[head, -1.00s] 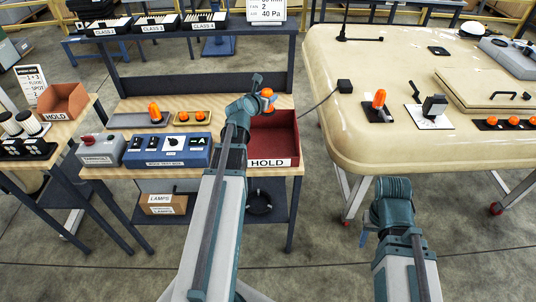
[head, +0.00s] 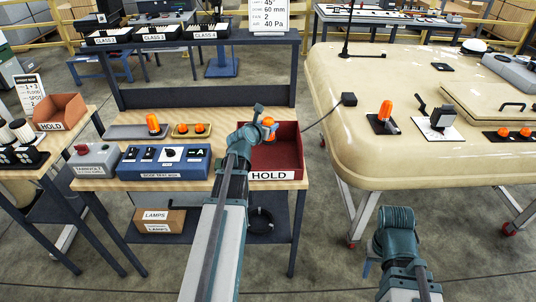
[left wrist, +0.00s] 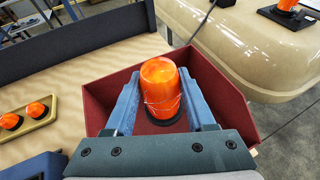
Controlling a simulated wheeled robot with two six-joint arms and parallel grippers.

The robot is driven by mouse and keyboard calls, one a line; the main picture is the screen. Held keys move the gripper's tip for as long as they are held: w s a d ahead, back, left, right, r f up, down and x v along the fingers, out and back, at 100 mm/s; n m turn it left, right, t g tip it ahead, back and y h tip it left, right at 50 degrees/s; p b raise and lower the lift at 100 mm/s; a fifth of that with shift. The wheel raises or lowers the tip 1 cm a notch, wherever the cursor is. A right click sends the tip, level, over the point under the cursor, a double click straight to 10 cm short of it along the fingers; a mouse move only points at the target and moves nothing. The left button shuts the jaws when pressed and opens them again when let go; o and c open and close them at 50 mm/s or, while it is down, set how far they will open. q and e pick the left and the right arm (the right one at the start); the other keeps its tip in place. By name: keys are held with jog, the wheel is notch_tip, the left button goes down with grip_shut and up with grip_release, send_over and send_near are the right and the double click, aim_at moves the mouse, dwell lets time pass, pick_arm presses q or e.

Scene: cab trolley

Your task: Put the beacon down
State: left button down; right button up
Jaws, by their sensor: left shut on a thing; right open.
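An orange beacon (left wrist: 160,88) with a dark base is held between the two fingers of my left gripper (left wrist: 166,100). In the head view the beacon (head: 268,122) shows beside the left gripper (head: 258,125), at the back part of the red HOLD bin (head: 290,158). In the left wrist view the bin's red walls (left wrist: 96,99) surround the beacon on several sides. I cannot tell whether its base touches the bin floor. My right gripper (head: 368,266) is mostly hidden behind its own wrist, low at the right, away from the bench.
Left of the bin stand a blue test box (head: 165,162) and a tray with two small orange lamps (head: 192,130). Another orange beacon (head: 152,124) stands on a grey tray. The cream cab roof (head: 350,140) is at the right, with a beacon (head: 386,112) on it.

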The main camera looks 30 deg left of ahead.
pick_arm(q)
jog(key=shift+f+b, duration=4.4)
jog(key=shift+f, duration=0.35)
jog(key=shift+f, duration=0.25)
jog(key=shift+c, duration=1.2)
grip_release()
jog(key=shift+r, duration=0.15)
